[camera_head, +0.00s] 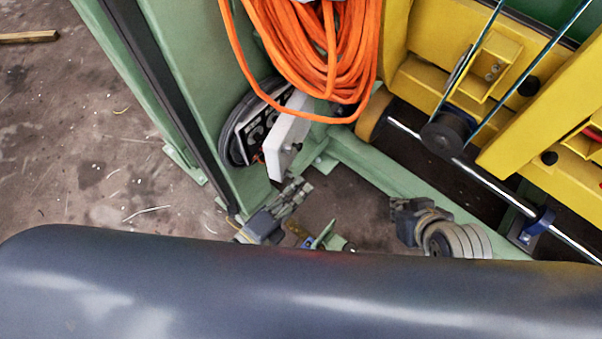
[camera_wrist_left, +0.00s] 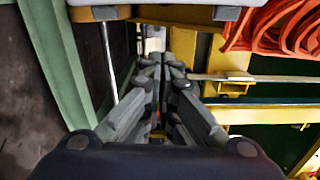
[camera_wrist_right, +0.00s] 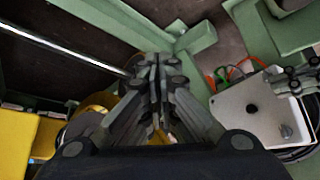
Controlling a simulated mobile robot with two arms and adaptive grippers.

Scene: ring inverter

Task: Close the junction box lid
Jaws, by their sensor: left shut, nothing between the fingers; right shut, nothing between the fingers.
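The junction box (camera_head: 240,130) is a dark rounded housing on the green frame, below the orange cable coil. Its white lid (camera_head: 286,137) stands open, swung out from the housing. The lid's face with a dark knob shows in the right wrist view (camera_wrist_right: 262,110), with wires behind it. My left gripper (camera_head: 299,190) is shut and empty, just below the lid's lower end; I cannot tell if they touch. Its closed fingers fill the middle of the left wrist view (camera_wrist_left: 165,68). My right gripper (camera_head: 398,206) is shut and empty, well right of the lid; its fingers show in the right wrist view (camera_wrist_right: 157,68).
An orange cable coil (camera_head: 315,45) hangs just above the lid. Yellow machinery (camera_head: 430,85) and a metal rod (camera_head: 490,178) lie to the right. A green beam (camera_head: 390,175) runs below them. The floor (camera_head: 85,140) at left is mostly open.

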